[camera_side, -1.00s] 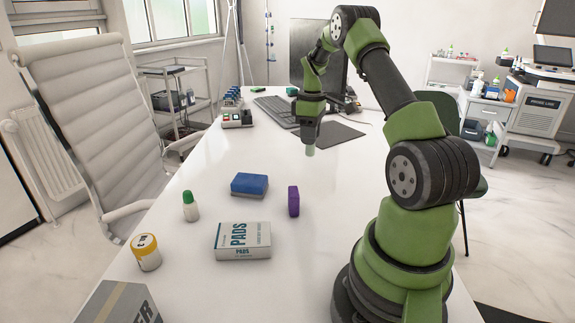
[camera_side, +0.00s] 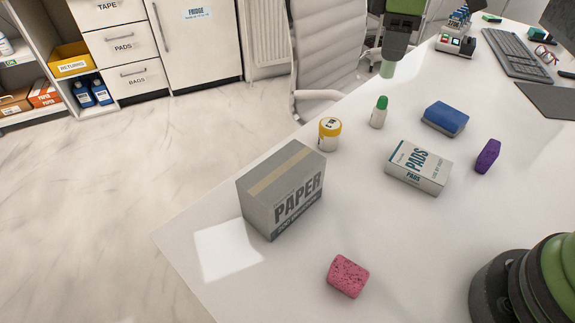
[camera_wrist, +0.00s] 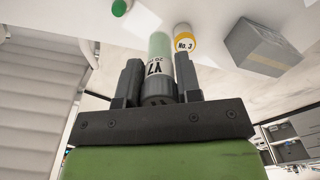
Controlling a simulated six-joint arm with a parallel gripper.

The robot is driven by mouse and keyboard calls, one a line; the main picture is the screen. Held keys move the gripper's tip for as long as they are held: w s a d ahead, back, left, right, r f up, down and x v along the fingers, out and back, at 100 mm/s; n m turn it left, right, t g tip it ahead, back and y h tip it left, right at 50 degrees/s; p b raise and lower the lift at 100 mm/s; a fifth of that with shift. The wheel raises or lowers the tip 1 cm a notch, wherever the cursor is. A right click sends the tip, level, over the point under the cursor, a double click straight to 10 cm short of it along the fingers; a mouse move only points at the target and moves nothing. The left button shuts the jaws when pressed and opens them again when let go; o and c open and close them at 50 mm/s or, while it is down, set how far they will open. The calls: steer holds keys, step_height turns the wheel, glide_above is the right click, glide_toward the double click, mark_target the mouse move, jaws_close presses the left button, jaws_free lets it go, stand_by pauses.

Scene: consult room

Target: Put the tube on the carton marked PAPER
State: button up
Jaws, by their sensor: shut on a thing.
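My gripper (camera_side: 391,50) is at the top of the side view, pointing down, shut on a pale green tube (camera_side: 388,69) that hangs from its fingers above the table's chair side. In the wrist view my gripper (camera_wrist: 160,78) has the tube (camera_wrist: 160,47) between its two fingers, with a white lettered label and a dark end. The grey carton marked PAPER (camera_side: 298,202) stands upright at the table's near left, with a tan tape strip along its top. It also shows at the upper right of the wrist view (camera_wrist: 258,47). The tube is apart from the carton.
A yellow-lidded jar (camera_side: 329,135) stands just behind the carton, and a green-capped bottle (camera_side: 379,113) farther back. The carton's top looks bare.

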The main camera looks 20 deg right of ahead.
steer(key=s+a+r+n, duration=0.1)
steer(key=a+n, duration=0.1)
steer(key=a, duration=0.5)
steer(key=s+a+r+n, duration=0.2)
steer(key=a, duration=0.6)
steer(key=n, duration=0.2)
glide_above(282, 170)
step_height(282, 170, down, 9)
steer(key=shift+r, duration=0.15)
steer(key=o, duration=0.9)
step_height(282, 170, up, 12)
steer(key=shift+r, duration=0.1)
